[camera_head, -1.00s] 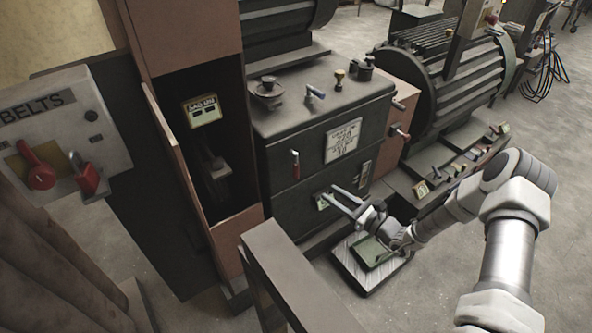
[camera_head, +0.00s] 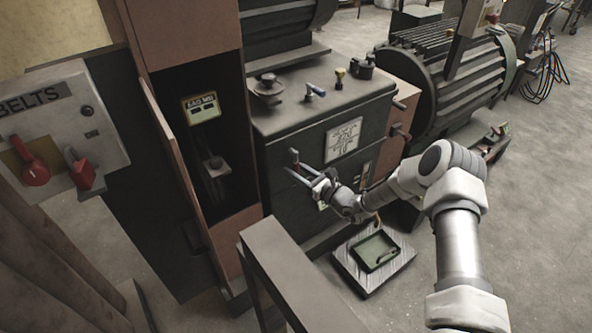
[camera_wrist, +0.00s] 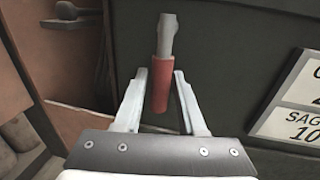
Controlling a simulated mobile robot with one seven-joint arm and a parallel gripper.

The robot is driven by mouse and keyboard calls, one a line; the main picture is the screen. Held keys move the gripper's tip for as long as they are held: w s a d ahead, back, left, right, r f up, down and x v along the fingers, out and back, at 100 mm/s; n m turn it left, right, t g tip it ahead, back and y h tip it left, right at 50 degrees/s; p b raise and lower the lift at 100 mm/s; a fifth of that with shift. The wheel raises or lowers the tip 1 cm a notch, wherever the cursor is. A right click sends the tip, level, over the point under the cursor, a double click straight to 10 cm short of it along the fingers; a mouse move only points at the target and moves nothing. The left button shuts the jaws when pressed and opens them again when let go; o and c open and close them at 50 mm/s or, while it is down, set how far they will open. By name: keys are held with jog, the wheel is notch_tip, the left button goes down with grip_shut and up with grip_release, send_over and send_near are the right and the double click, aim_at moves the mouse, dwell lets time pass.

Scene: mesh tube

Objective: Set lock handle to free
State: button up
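A lever handle with a red grip (camera_wrist: 162,82) hangs down from a grey pivot on the dark cabinet front in the wrist view. In the head view its upper part (camera_head: 294,155) shows on the left of the cabinet front. My gripper (camera_head: 294,171) is at this handle. In the wrist view, the two fingers of my gripper (camera_wrist: 160,92) stand on either side of the red grip, with visible gaps, so it is open. I cannot tell how deep the handle sits between the fingers. No label for the handle is readable.
A white sign (camera_head: 344,140) is right of the handle. An open brown cabinet door (camera_head: 180,165) stands left. A railing (camera_head: 290,275) is in front. A tray on a plate (camera_head: 376,252) lies on the floor below. A BELTS panel (camera_head: 62,135) is far left.

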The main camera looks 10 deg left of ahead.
jog(key=shift+c, duration=0.2)
grip_shut()
dwell(1.1)
